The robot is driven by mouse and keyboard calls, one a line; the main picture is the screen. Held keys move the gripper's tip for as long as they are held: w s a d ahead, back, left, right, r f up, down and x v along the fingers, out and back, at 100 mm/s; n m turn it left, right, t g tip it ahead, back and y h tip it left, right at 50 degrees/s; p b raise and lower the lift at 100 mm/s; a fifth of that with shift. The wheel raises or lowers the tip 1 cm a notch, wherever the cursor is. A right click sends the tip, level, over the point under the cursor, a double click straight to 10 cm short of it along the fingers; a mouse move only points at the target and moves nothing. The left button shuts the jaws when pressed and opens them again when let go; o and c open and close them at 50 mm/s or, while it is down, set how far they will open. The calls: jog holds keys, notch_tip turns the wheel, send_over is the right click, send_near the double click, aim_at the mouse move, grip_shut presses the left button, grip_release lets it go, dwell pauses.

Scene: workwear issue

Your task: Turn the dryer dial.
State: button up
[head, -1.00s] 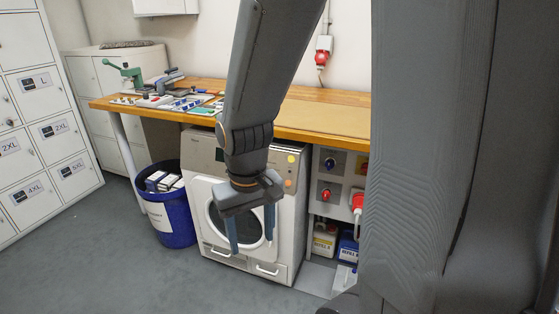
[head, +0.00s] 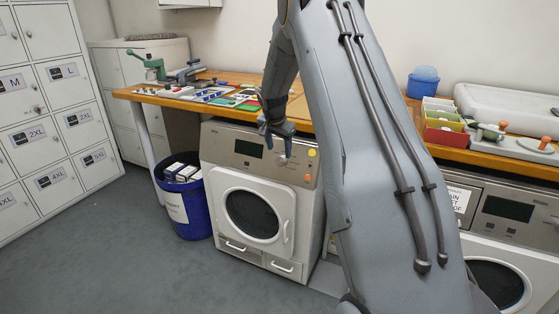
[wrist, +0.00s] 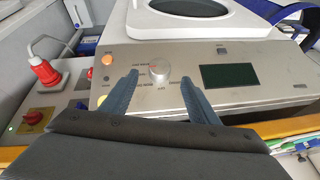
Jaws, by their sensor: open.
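The dryer (head: 225,175) is a white front-loader with a metal control panel under the wooden bench. The dryer dial (wrist: 158,70) is a round silver knob on that panel, with printed labels around it. In the wrist view, where the panel appears upside down, the dial lies between my two open fingers. My gripper (head: 277,150) is open and empty in front of the panel, right of the dark display (head: 248,149). Whether a finger touches the dial cannot be told. In the head view my fingers partly cover the dial area.
The wooden bench (head: 180,101) overhangs the panel closely. A blue bin (head: 187,222) stands left of the dryer. A second machine (head: 510,213) stands at the right. A red plug (wrist: 42,72) and switch panel show beside the dryer in the wrist view.

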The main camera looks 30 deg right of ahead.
aim_at(280, 161)
jog(key=shift+p+x, duration=0.4)
jog(key=shift+x, duration=3)
jog(key=c, duration=1)
jog(key=shift+c, duration=0.2)
